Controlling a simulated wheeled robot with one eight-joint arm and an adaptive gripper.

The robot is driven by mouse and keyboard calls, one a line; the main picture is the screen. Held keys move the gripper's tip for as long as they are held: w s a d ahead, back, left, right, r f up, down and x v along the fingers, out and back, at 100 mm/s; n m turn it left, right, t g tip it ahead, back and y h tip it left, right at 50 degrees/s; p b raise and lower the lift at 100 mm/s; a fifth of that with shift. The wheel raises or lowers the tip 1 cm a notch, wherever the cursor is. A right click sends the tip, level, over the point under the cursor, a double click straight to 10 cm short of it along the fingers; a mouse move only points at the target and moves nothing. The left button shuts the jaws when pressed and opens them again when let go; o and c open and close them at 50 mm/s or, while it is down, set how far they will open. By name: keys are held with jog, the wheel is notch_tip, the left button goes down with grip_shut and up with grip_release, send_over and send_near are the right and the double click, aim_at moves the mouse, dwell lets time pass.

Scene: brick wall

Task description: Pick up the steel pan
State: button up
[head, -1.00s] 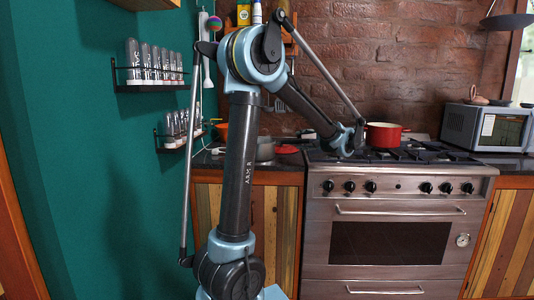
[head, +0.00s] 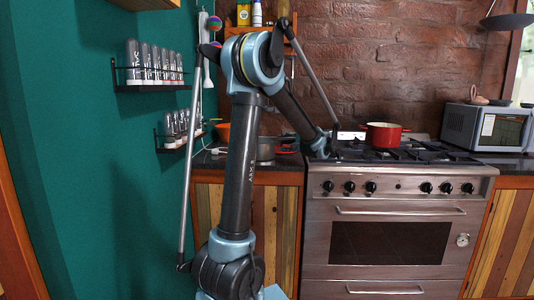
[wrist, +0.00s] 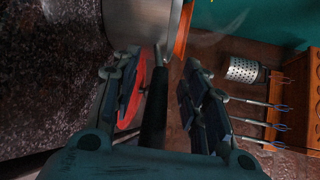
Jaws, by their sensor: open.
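The steel pan (head: 265,150) stands on the dark counter left of the stove in the head view. In the wrist view its shiny metal side (wrist: 135,18) is at the top, and its dark handle (wrist: 154,115) runs down between the fingers. My gripper (wrist: 160,85) is open, with one finger on each side of the handle. I cannot tell whether either finger touches it. In the head view my gripper's end is near the counter's right end, and its fingers are hard to make out.
A red flat object (wrist: 131,100) lies beside the handle, close to the left finger. A red pot (head: 383,134) stands on the stove (head: 400,185). In the wrist view, utensils with a perforated metal cup (wrist: 243,69) hang at the right. An orange bowl (head: 222,132) is behind the pan.

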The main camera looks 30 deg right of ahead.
jog(key=shift+w+f, duration=0.1)
jog(key=shift+w, duration=0.25)
jog(key=shift+a, duration=0.1)
grip_shut()
